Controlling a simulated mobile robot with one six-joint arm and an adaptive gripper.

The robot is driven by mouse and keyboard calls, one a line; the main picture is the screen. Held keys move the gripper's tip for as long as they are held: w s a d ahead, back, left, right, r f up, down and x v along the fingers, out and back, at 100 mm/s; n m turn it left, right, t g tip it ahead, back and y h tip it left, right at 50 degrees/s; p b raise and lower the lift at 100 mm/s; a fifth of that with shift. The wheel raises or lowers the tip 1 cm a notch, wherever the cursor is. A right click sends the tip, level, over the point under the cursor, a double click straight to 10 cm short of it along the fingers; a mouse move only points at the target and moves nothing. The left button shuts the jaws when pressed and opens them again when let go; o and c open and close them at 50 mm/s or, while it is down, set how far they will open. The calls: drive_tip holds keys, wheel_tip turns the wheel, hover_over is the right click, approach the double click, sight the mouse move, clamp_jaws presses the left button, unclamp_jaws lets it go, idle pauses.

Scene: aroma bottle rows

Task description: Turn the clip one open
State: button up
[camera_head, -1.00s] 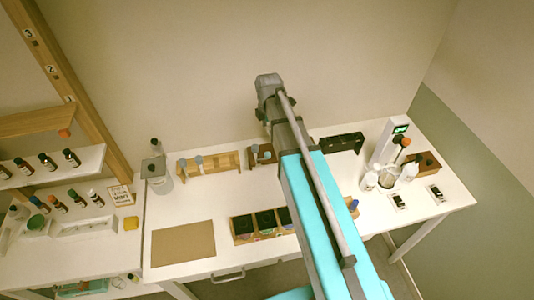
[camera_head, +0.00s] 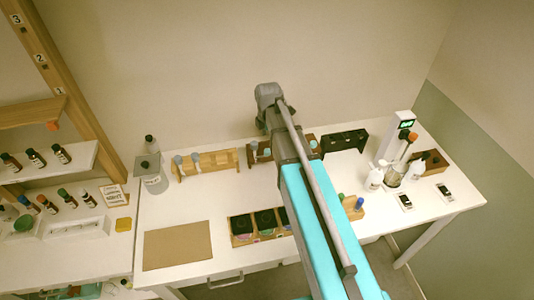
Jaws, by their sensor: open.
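I cannot pick out clip one for certain in the head view. Two small black-and-white items, a nearer one (camera_head: 405,202) and a farther one (camera_head: 444,191), lie flat on the right of the white table; they are too small to tell whether they are clips. My turquoise and grey arm reaches up across the middle of the table. Its grey joint shows near the back wall. My gripper's fingers do not show; the arm appears to hide them.
A black rack (camera_head: 345,141) stands at the back, right of my arm. White bottles and a glass stand by a white device (camera_head: 401,132) with a green display. A wooden rack (camera_head: 207,162), brown mat (camera_head: 178,245) and box of dark jars (camera_head: 242,240) are left. Shelves of bottles stand far left.

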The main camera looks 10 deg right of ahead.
sight(268, 150)
drive_tip(key=shift+f+b, duration=2.95)
drive_tip(key=shift+f, duration=0.25)
clamp_jaws()
drive_tip(key=shift+a, duration=0.15)
